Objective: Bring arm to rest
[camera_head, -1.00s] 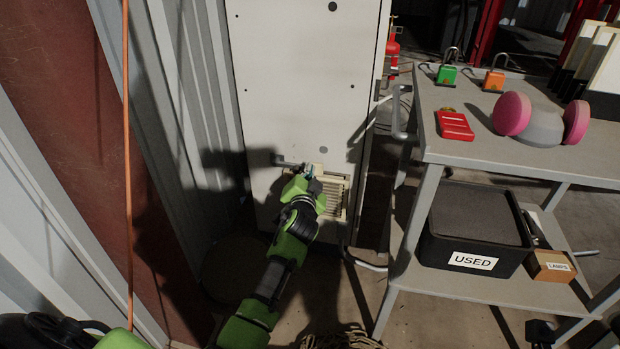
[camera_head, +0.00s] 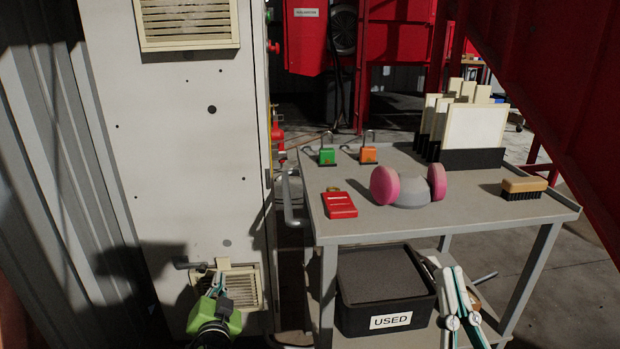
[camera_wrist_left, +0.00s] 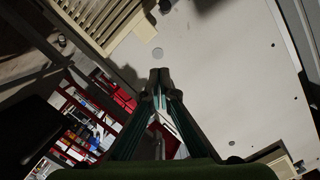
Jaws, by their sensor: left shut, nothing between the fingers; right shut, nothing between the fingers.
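My left gripper (camera_head: 220,278) is at the lower left of the head view, in front of the lower vent of a pale cabinet. Its fingers are shut and empty. In the left wrist view its fingertips (camera_wrist_left: 160,76) are together, with the pale cabinet face behind them. Whether they touch the cabinet cannot be told. My right gripper (camera_head: 448,266) is at the lower right of the head view, in front of the cart's lower shelf, shut and holding nothing.
The pale cabinet (camera_head: 180,130) has a dark handle (camera_head: 190,265) beside my left gripper. A grey cart (camera_head: 330,232) carries padlocks, a red device (camera_head: 339,205), a pink-and-grey respirator (camera_head: 408,190) and a brush (camera_head: 524,188). A black USED bin (camera_head: 344,312) is below.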

